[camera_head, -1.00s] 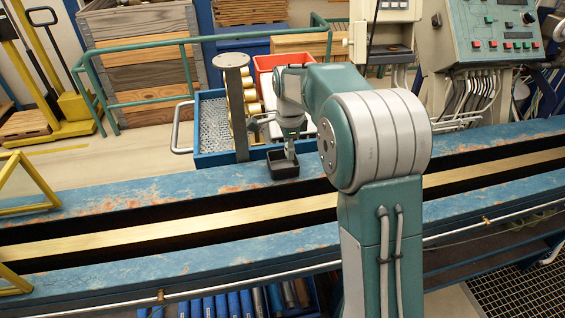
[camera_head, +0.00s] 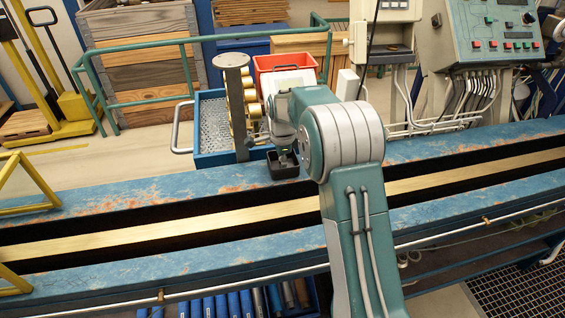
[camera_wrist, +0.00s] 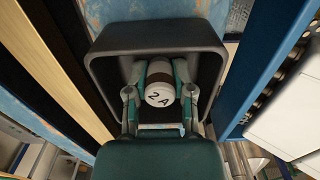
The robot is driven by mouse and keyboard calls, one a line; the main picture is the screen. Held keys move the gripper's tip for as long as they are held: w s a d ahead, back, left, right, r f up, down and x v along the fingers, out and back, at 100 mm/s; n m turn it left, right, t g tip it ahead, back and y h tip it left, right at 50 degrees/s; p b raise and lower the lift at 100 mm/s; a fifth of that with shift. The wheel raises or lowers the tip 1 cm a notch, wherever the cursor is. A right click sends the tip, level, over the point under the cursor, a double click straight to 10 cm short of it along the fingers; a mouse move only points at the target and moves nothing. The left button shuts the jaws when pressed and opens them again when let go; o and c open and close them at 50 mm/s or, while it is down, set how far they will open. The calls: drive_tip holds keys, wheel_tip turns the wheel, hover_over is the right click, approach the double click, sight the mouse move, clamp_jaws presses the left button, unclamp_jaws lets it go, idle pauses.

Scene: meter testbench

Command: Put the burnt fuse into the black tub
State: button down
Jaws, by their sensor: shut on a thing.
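The black tub (camera_head: 272,172) stands on the blue bench rail, and it also shows in the wrist view (camera_wrist: 156,36). My gripper (camera_head: 284,156) points down at the tub. In the wrist view my gripper (camera_wrist: 160,76) has its two green fingers on either side of the fuse (camera_wrist: 160,94), shut on it. The fuse has a pale end marked "2 A" and a dark brown band. The fuse and fingertips appear within the tub's rim outline. The fuse's lower end is hidden, so I cannot tell if it touches the tub floor.
The blue bench (camera_head: 120,200) runs across the view with a brass strip (camera_head: 190,224) along a dark channel. A grey metal post (camera_head: 236,115) and a blue tray (camera_head: 211,158) are behind the tub. A red crate (camera_head: 285,63) is farther back. The bench left of the tub is clear.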

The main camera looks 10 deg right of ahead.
drive_tip(key=c, duration=0.8)
unclamp_jaws()
drive_tip(key=shift+o, duration=0.2)
wheel_tip(320, 180, up, 12)
drive_tip(key=s+r+n+t, duration=0.1)
drive_tip(key=s+r+n, duration=0.3)
drive_tip(key=s+r, duration=0.3)
drive_tip(key=s+r+n+t, duration=0.25)
drive_tip(key=s+n, duration=0.25)
drive_tip(key=s, duration=0.6)
drive_tip(key=s+f+n+t, duration=0.2)
drive_tip(key=s+n, duration=0.7)
drive_tip(key=s, duration=0.9)
drive_tip(key=shift+f, duration=0.9)
